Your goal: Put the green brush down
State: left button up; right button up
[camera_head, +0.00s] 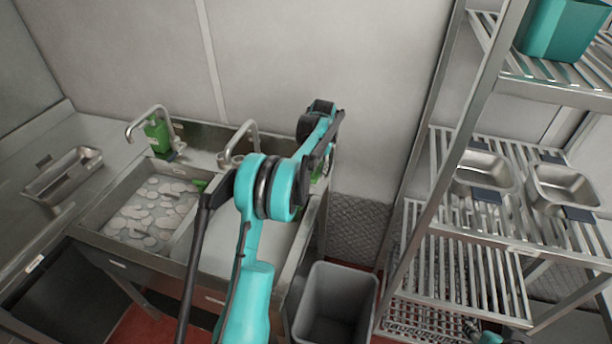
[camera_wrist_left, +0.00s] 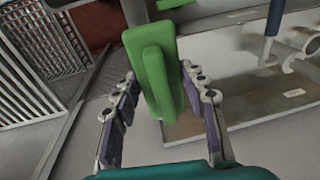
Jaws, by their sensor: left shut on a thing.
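The green brush (camera_wrist_left: 152,70) stands between the two fingers of my left gripper (camera_wrist_left: 162,95) in the left wrist view. My left gripper is shut on the brush. In the head view my left arm reaches to the right end of the sink counter, and only a little green (camera_head: 318,179) shows there beside the wrist. The gripper's fingers are mostly hidden in that view. My right gripper is not clearly seen.
The steel sink (camera_head: 110,246) holds several pale plates. A green bottle (camera_head: 157,136) stands behind it, near two taps. A grey bin (camera_head: 337,300) stands on the floor to the right. A metal rack (camera_head: 480,270) with steel pans (camera_head: 484,172) and a teal box (camera_head: 560,30) fills the right side.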

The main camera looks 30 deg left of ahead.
pick_arm(q)
jog(key=w+a+f, duration=0.1)
jog(key=a, duration=0.1)
jog(key=w+a+f, duration=0.2)
jog(key=w+a+f+b, duration=0.1)
jog(key=a, duration=0.1)
jog(key=shift+w+f, duration=0.15)
jog(key=shift+f, duration=0.1)
notch_tip(320, 180, down, 4)
jog(key=shift+f+b, duration=0.15)
jog(key=shift+b, duration=0.35)
jog(key=o, duration=1.1)
